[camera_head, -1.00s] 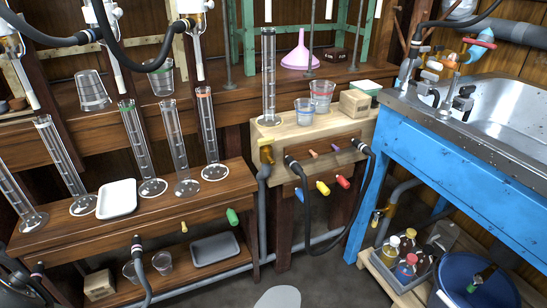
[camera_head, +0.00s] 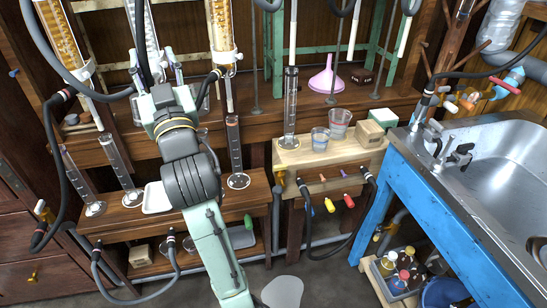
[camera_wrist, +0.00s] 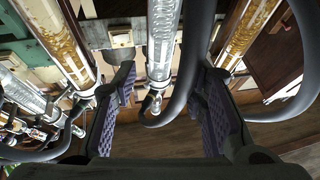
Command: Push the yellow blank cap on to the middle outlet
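My gripper (camera_wrist: 166,78) is open, its purple-padded fingers wide apart with no cap seen between them. In the head view my arm reaches to the back left, its gripper (camera_head: 158,98) at the glass columns.
Amber-packed columns (camera_head: 61,35) flank the middle one; another is on the right (camera_head: 220,25). Dark hoses (camera_wrist: 198,70) loop close to the fingers. Glass cylinders (camera_head: 237,150) stand on the low bench. The wooden stand (camera_head: 305,152) holds cups; a blue sink unit (camera_head: 440,205) is at right.

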